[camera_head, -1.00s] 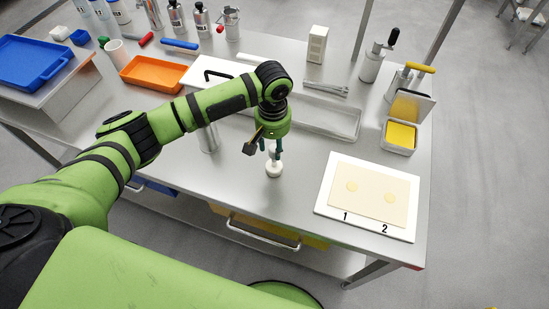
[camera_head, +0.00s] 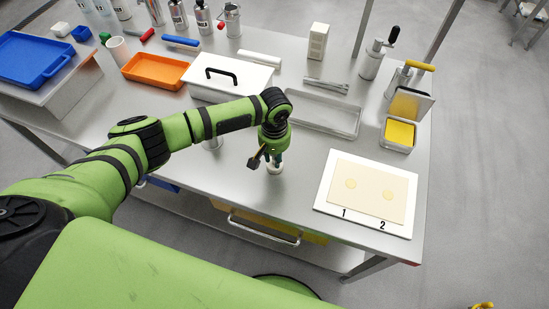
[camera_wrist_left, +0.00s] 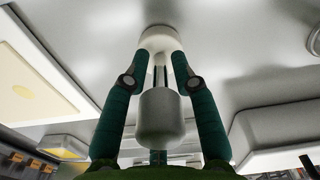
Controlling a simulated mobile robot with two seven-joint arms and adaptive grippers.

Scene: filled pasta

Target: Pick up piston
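The white piston (camera_head: 274,169) stands upright on the steel table, below my left gripper (camera_head: 273,158). In the left wrist view, its pale handle (camera_wrist_left: 161,118) is between the green fingers, with a thin metal stem leading to the round white end (camera_wrist_left: 160,40). The fingers of my left gripper (camera_wrist_left: 160,60) reach down on both sides of the piston, with a gap visible between them and the stem. They look open around it. In the head view the gripper hides most of the piston. My right gripper is not in view.
A white board (camera_head: 325,204) with a dough sheet lies to the right. A yellow-filled container (camera_head: 398,147) stands at the right edge. The table's front edge is close.

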